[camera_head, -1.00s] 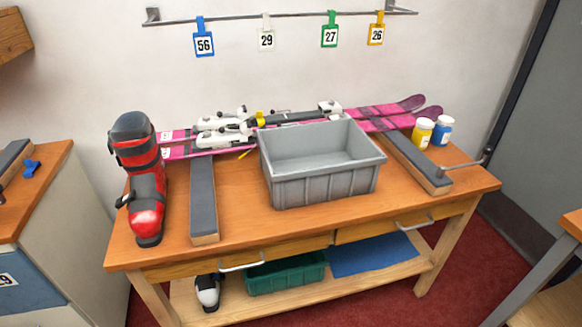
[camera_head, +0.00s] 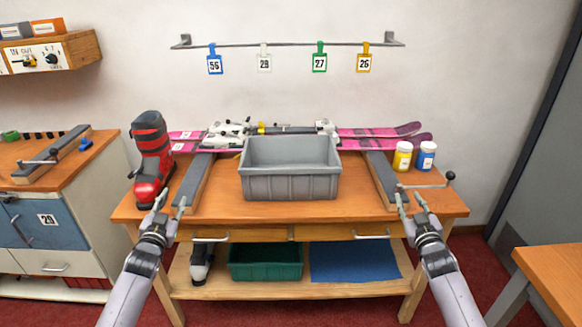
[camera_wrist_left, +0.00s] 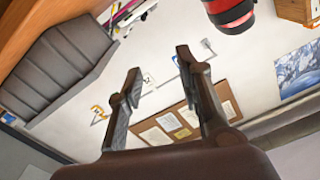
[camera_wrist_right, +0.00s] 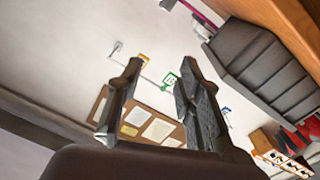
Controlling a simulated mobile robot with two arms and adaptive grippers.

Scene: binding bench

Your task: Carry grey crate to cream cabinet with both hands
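The grey crate (camera_head: 290,187) stands upright on the wooden bench (camera_head: 300,211), near its front edge and between two dark padded rests; it looks empty. My left gripper (camera_head: 171,203) is open and empty in front of the bench, left of the crate and apart from it. My right gripper (camera_head: 410,203) is open and empty to the right of the crate, also apart. The crate also shows in the left wrist view (camera_wrist_left: 62,68) and the right wrist view (camera_wrist_right: 262,68). The cream cabinet (camera_head: 58,262), with a blue drawer front, stands at the left.
A red ski boot (camera_head: 151,160) stands on the bench's left end. Pink skis (camera_head: 375,132) lie behind the crate. A yellow jar (camera_head: 402,157) and a blue jar (camera_head: 426,157) stand at right. A clamp bar (camera_head: 52,158) lies on the cabinet's wooden top.

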